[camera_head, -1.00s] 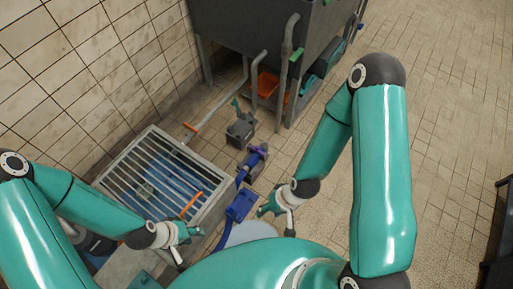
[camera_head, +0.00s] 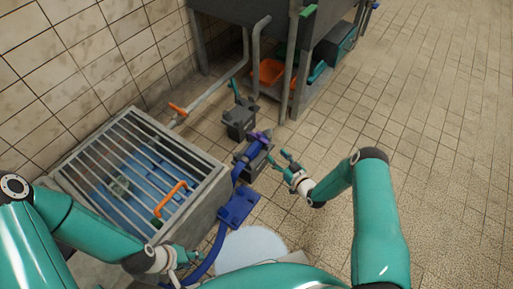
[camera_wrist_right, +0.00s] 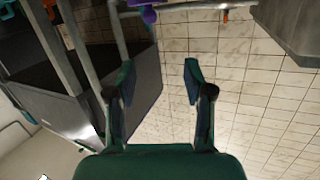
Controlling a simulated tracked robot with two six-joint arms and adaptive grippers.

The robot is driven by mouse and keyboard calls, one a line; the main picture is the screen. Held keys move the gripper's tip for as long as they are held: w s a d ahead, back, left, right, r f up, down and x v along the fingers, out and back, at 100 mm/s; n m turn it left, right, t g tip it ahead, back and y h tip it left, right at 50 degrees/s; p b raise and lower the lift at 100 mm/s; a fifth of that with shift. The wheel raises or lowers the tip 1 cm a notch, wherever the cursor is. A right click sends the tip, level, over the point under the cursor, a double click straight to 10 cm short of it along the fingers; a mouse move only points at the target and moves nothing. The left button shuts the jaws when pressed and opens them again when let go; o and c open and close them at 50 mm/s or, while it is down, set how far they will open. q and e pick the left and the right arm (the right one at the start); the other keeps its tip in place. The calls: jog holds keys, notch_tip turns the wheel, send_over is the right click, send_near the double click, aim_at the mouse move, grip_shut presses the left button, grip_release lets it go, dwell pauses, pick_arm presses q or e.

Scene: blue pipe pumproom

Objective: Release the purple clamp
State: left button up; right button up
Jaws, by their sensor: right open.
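The purple clamp (camera_head: 262,136) is a small piece on the upper end of the blue pipe (camera_head: 238,206), above a grey block (camera_head: 256,160) on the floor. In the right wrist view a purple piece (camera_wrist_right: 149,14) is cut by the top edge. My right gripper (camera_head: 280,158) is open and empty, just right of and below the clamp in the head view, apart from it. Its two fingers (camera_wrist_right: 156,85) stand wide in the wrist view. My left gripper (camera_head: 189,258) is low in the head view, near the blue pipe; its fingers are too small to judge.
A grated basin (camera_head: 130,160) with an orange handle (camera_head: 171,199) stands left. A grey pump-like block (camera_head: 239,120) is behind the clamp. A grey tank on legs (camera_head: 270,25) and an orange crate (camera_head: 268,71) are at the back. The tiled floor right is clear.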

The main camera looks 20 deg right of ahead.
aim_at(260, 135)
notch_tip(260, 135, down, 4)
jog(key=d+n+t+b, duration=0.1)
jog(key=d+t+b, duration=0.1)
jog(key=b, duration=0.1)
jog(key=b+x, duration=0.2)
jog(key=x, duration=0.3)
jog(key=b+x, duration=0.2)
jog(key=x, duration=0.3)
jog(key=b+x, duration=0.2)
jog(key=x, duration=0.4)
jog(key=shift+a, duration=0.4)
jog(key=shift+w+a+r+b, duration=0.1)
jog(key=shift+w+r+b, duration=0.1)
jog(key=shift+w+b, duration=0.15)
pick_arm(q)
notch_tip(260, 135, down, 12)
jog(key=shift+r, duration=0.25)
pick_arm(e)
grip_shut()
